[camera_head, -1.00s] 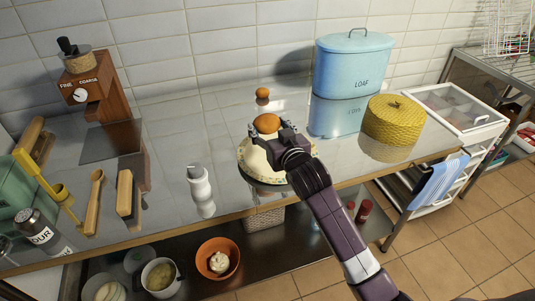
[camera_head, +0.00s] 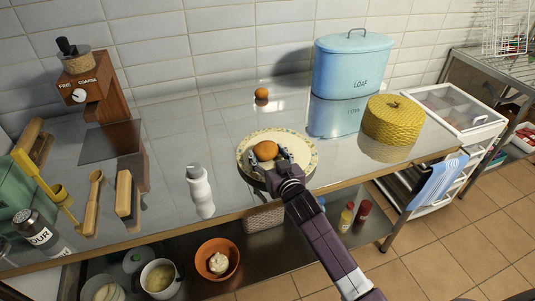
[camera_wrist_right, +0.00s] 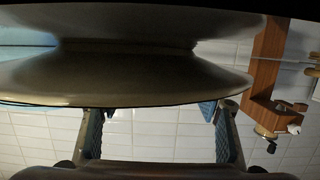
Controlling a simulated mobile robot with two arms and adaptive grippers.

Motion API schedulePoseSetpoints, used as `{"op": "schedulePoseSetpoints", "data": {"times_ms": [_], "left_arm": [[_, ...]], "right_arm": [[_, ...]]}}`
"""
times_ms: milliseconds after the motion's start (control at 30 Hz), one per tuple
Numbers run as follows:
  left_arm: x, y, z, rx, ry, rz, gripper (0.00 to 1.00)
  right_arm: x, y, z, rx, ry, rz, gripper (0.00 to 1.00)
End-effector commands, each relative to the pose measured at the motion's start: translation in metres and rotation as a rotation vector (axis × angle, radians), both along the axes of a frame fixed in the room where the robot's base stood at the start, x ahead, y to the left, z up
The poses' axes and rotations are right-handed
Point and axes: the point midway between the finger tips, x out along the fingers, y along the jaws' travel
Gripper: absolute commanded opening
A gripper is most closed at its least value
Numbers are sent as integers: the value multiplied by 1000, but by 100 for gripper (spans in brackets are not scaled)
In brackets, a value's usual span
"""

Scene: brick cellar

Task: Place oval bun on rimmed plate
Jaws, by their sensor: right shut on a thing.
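The oval bun (camera_head: 265,150), brown and rounded, is between the fingers of my right gripper (camera_head: 270,160), which is shut on it. The bun is over the left-middle part of the rimmed plate (camera_head: 306,169), a pale round plate with a patterned rim near the counter's front edge. I cannot tell whether the bun touches the plate. In the right wrist view the plate's edge (camera_wrist_right: 130,85) hides the fingertips and the bun; the two fingers show below it. My left gripper is not in view.
A second small brown bun (camera_head: 261,93) lies behind the plate. A white bottle (camera_head: 200,190) stands to the left. A blue loaf bin (camera_head: 352,65) and a yellow woven container (camera_head: 393,120) stand to the right. The counter between bottle and plate is clear.

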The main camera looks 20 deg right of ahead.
Motion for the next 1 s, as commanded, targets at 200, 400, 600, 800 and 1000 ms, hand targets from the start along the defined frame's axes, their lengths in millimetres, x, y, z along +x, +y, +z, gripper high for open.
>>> {"op": "schedulePoseSetpoints", "data": {"times_ms": [200,400,600,800,1000], "left_arm": [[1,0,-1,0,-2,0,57],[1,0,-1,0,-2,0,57],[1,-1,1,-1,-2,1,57],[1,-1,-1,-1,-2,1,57],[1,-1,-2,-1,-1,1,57]], "right_arm": [[0,0,-3,0,0,0,71],[0,0,-3,0,0,0,76],[0,0,2,0,-1,0,76],[-21,0,4,2,0,0,76],[-58,-2,11,1,1,0,76]]}}
